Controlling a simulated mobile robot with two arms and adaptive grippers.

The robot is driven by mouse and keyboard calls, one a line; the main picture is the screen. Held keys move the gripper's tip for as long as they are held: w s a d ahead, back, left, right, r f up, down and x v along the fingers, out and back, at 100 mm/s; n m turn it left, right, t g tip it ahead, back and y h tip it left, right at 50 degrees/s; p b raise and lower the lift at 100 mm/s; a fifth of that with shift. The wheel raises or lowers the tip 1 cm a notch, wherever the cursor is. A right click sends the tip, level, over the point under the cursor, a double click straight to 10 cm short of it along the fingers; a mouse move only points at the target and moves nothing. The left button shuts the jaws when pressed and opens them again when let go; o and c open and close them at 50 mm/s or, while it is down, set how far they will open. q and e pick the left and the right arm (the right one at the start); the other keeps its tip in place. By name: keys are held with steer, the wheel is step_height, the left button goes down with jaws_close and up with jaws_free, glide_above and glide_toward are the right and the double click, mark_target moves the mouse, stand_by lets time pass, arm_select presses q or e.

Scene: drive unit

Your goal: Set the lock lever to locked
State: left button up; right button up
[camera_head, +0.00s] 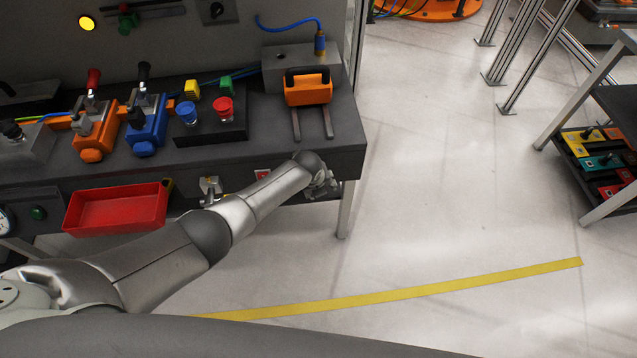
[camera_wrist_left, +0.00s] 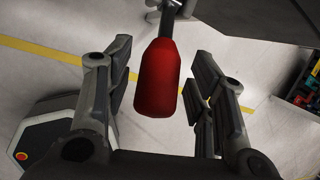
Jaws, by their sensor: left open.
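A red lever handle (camera_wrist_left: 157,80) on a dark shaft shows in the left wrist view. I take it to be the lock lever. My left gripper (camera_wrist_left: 162,88) is open, with one finger on each side of the handle and visible gaps to it. In the head view my left gripper (camera_head: 322,184) is small, at the front edge of the bench near its right corner. My arm and hand hide the red handle there. My right gripper is not in view.
The dark bench (camera_head: 345,145) carries an orange plug unit (camera_head: 307,90), blue and red buttons, and orange and blue lever units. A red bin (camera_head: 117,208) hangs below the front edge. Open floor lies to the right, with a yellow line (camera_head: 420,292) and a rack at far right.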

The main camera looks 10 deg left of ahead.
arm_select(q)
steer(key=shift+r, duration=0.1)
steer(key=v, duration=1.1)
steer(key=shift+s+r, duration=0.2)
steer(key=shift+r, duration=0.15)
steer(key=shift+a, duration=0.1)
